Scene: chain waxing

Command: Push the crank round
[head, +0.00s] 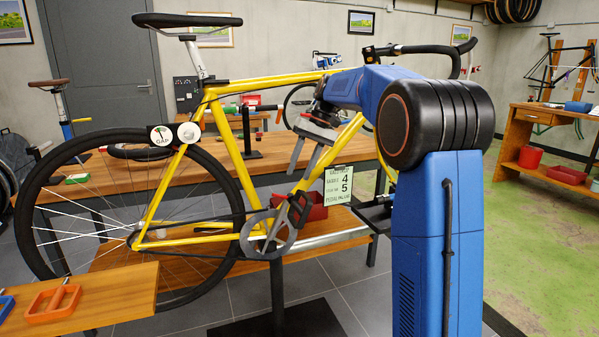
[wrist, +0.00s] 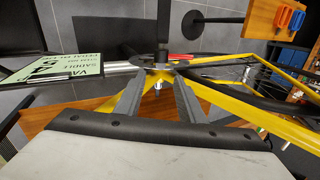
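The yellow bicycle (head: 240,190) is held upright in the head view. Its grey crank and chainring (head: 268,240) sit at the bottom of the frame, with a black pedal (head: 298,209) up and to the right. My gripper (head: 306,166) is above the pedal, its two grey fingers pointing down and apart with nothing seen between them. I cannot tell from these frames whether a finger touches the crank or pedal.
The rear wheel (head: 45,215) fills the left. A wooden bench (head: 120,175) with a red tray (head: 316,212) lies behind the bicycle. A black stand post (head: 277,290) rises below.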

